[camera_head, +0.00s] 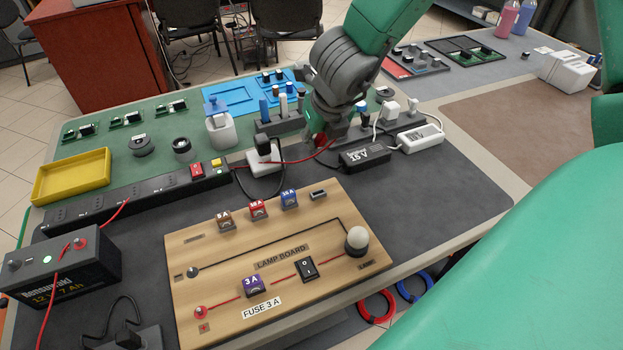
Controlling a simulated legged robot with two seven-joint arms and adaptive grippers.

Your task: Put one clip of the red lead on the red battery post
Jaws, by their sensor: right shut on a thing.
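The black battery (65,272) stands at the left edge of the table. Its red post (80,243) is on top towards the right, and its dark post (14,264) is towards the left. My right gripper (322,142) is over the back middle of the table, far from the battery, shut on a red clip (319,140) that the fingers mostly hide. A red lead (290,161) runs left from it. Red cable also shows near the battery (48,297); I cannot tell whether it is all one lead. My left gripper is not in view.
The wooden lamp board (270,262) lies in the front middle. A black power strip (150,194) runs behind it. A yellow tray (72,176) is at the back left. The dark mat at right is clear.

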